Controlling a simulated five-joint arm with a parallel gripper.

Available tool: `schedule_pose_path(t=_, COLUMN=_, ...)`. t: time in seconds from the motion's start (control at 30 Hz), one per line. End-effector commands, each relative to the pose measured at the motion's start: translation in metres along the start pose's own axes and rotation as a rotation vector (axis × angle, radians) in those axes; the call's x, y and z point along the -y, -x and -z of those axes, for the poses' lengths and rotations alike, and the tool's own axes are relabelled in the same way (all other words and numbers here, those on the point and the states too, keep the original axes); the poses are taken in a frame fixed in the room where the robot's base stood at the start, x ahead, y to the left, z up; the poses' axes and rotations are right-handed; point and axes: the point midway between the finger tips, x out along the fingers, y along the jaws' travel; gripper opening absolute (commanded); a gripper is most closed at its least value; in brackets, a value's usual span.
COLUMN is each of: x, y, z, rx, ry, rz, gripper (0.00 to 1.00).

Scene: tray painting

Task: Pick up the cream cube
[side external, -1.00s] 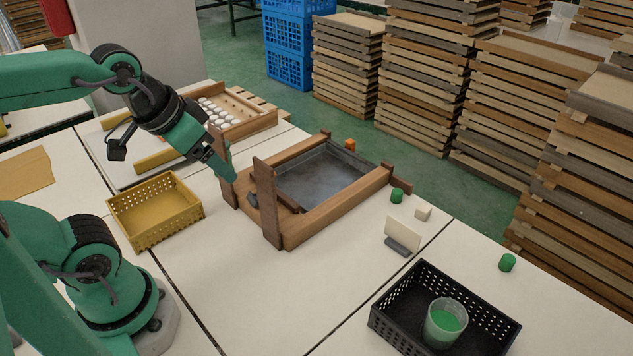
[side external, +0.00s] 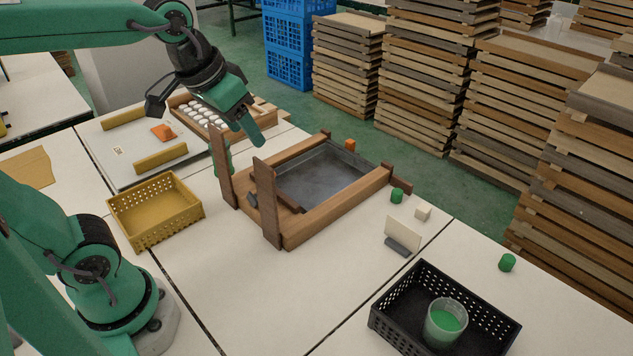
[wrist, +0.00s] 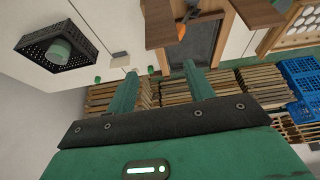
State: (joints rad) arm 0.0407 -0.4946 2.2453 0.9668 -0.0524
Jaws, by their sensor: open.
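The cream cube (side external: 423,213) sits on the white table right of the wooden frame, in the side view. It is close to a green piece (side external: 397,195) and a small white card in a dark stand (side external: 402,237). My gripper (side external: 245,158) is open and empty, raised near the left end of the wooden frame, well to the left of the cube. One finger is partly hidden by a wooden post. In the wrist view both fingers of my gripper (wrist: 160,68) stand apart with nothing between them; I cannot clearly pick out the cube there.
The wooden frame (side external: 325,222) with upright posts and a grey metal pan lies between gripper and cube. A black crate (side external: 480,325) holds a cup of green liquid. A yellow basket (side external: 155,210) stands left. Another green piece (side external: 507,262) lies right. The front middle table is clear.

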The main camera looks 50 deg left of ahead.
Motion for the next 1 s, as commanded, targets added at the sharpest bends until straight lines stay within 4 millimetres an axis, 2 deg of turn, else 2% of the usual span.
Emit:
schedule_pose_path(t=0.1, x=-0.006, y=-0.003, z=0.027, rx=0.028, ry=0.005, rz=-0.004, gripper=0.53)
schedule_pose_path(t=0.47, x=-0.028, y=-0.025, z=0.099, rx=0.100, ry=0.019, rz=-0.013, gripper=0.53)
schedule_pose_path(t=0.77, x=-0.051, y=-0.059, z=0.152, rx=0.161, ry=0.031, rz=-0.014, gripper=0.53)
schedule_pose_path(t=1.0, x=-0.071, y=-0.096, z=0.187, rx=0.209, ry=0.040, rz=-0.012, gripper=0.53)
